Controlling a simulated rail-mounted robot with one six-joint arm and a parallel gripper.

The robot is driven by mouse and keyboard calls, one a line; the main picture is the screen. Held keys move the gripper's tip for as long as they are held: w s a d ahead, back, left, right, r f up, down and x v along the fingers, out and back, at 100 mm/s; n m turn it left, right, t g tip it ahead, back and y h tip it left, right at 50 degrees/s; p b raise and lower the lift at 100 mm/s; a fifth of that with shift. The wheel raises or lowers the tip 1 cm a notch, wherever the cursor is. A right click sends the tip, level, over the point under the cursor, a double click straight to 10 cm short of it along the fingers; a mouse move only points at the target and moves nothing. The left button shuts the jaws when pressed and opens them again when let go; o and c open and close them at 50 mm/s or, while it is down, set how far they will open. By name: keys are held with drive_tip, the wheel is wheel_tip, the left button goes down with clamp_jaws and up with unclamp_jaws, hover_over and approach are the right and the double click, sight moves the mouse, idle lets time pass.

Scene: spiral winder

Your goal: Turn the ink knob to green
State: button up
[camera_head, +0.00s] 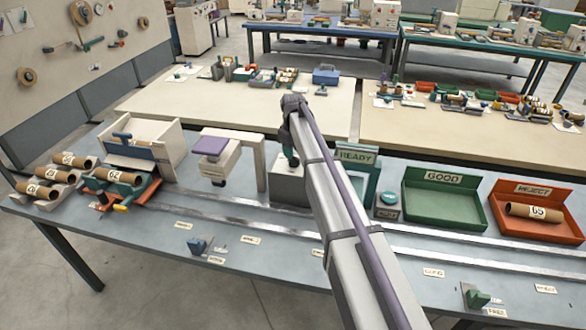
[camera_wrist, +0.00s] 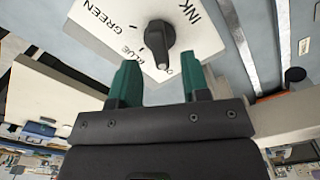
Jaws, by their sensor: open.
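The ink knob (camera_wrist: 158,42) is a dark grey knob on a white panel (camera_wrist: 140,20) in the wrist view. The panel reads INK, GREEN and BLUE, with another label partly hidden near the fingers. The knob's narrow end points down in the picture, away from GREEN. My gripper (camera_wrist: 160,84) has two green fingers, open and apart, with nothing between them; the knob lies beyond their tips in the picture. In the head view my gripper (camera_head: 291,156) is above a grey box (camera_head: 290,193), partly hidden by my arm; the knob is not discernible there.
A READY display (camera_head: 357,157) stands right of my arm, with a small button box (camera_head: 387,205) beside it. The green GOOD tray (camera_head: 437,205) is empty; the red REJECT tray (camera_head: 560,226) holds a tube. A purple-topped press (camera_head: 214,146) stands left. Metal rails cross the table.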

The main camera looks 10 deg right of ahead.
sight(294, 161)
wheel_tip(294, 161, down, 4)
drive_tip(key=shift+r+b, duration=0.25)
drive_tip(key=shift+b, duration=0.6)
drive_tip(key=shift+r, duration=0.15)
clamp_jaws()
